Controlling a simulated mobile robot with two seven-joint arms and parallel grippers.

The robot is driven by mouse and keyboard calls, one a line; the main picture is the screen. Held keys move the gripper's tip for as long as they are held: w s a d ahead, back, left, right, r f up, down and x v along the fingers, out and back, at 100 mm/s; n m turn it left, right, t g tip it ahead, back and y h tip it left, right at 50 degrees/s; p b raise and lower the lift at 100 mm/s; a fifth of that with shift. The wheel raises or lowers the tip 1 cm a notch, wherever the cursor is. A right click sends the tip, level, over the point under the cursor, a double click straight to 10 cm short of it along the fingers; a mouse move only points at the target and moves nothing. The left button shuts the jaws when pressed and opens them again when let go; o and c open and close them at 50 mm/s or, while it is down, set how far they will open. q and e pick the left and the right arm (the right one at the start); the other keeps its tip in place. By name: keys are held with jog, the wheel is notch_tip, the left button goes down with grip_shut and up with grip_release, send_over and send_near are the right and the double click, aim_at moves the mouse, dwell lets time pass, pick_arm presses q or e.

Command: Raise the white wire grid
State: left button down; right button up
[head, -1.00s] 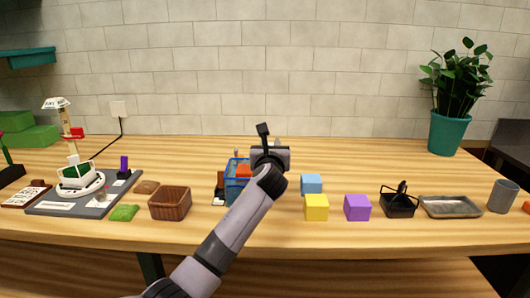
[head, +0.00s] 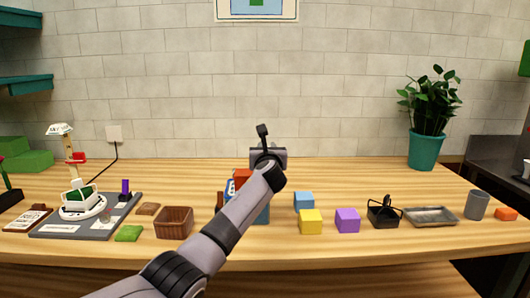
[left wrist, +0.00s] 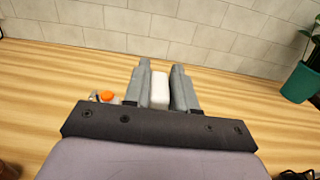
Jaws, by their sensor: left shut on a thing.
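In the left wrist view my left gripper (left wrist: 161,68) is shut on a small white piece (left wrist: 159,90), which shows as a smooth pale block between the fingers. I cannot tell what the piece is. In the head view my left gripper (head: 268,157) is over the middle of the table, its fingertips hidden behind the wrist. No white wire grid is clearly recognisable. At the far left, a green block (head: 83,199) with thin white edging sits on a round white plate (head: 72,214), well away from my gripper. My right gripper is not in view.
My left arm partly hides a blue container (head: 263,213).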

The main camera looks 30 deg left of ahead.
pick_arm(q)
jog(key=shift+r, duration=0.5)
jog(key=c, duration=1)
grip_release()
jog(key=shift+d, duration=0.1)
jog(key=shift+f, duration=0.15)
jog(key=shift+s+f, duration=0.1)
jog(key=shift+s, duration=0.05)
jog(key=v, duration=0.7)
